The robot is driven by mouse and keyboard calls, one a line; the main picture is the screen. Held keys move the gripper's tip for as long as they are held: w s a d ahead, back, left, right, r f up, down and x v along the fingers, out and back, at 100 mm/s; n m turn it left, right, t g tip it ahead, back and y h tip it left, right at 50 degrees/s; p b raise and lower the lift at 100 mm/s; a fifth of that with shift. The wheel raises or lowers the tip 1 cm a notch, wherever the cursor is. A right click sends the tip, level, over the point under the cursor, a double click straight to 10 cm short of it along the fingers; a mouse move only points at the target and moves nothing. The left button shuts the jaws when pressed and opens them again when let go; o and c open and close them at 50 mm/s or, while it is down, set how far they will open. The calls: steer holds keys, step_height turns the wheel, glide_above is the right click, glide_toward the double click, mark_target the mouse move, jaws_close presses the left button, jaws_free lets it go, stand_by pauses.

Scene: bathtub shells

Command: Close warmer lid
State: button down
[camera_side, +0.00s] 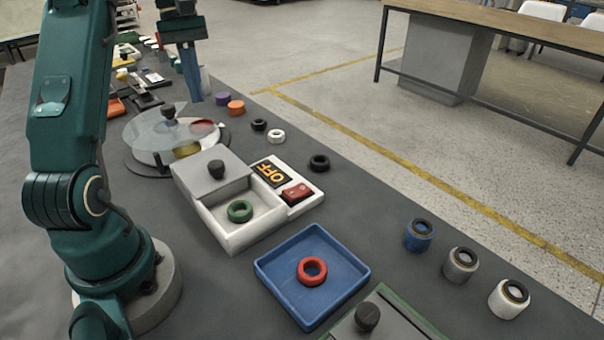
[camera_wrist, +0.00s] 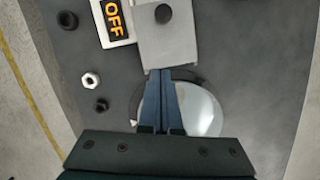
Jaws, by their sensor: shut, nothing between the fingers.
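The warmer (camera_side: 240,237) is a white box with an OFF panel (camera_side: 270,172) and a red switch (camera_side: 297,193). Its flat grey lid (camera_side: 205,168) has a black knob (camera_side: 216,168) and covers only the back part. The front compartment is open, with a green ring (camera_side: 239,211) inside. My gripper (camera_side: 195,101) is shut and empty, pointing down behind the warmer, apart from the lid in the side view. In the wrist view my gripper (camera_wrist: 162,73) appears by the edge of the lid (camera_wrist: 178,45); the height gap cannot be told there.
A round dish with a clear glass cover (camera_side: 140,128) and black knob stands close behind the warmer. A blue tray (camera_side: 337,301) with a red ring (camera_side: 312,271) lies in front. Black and white rings and several jars line the right side. A green-edged box (camera_side: 400,312) is nearest.

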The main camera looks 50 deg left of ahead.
mark_target(211, 158)
steer(key=x, duration=1)
steer(key=shift+s+d+f, duration=0.1)
steer(key=shift+s+d, duration=0.25)
steer(key=shift+d, duration=0.65)
steer(key=shift+s+d, duration=0.25)
steer(key=shift+d, duration=0.65)
steer(key=d, duration=1.1)
steer(key=shift+d, duration=0.25)
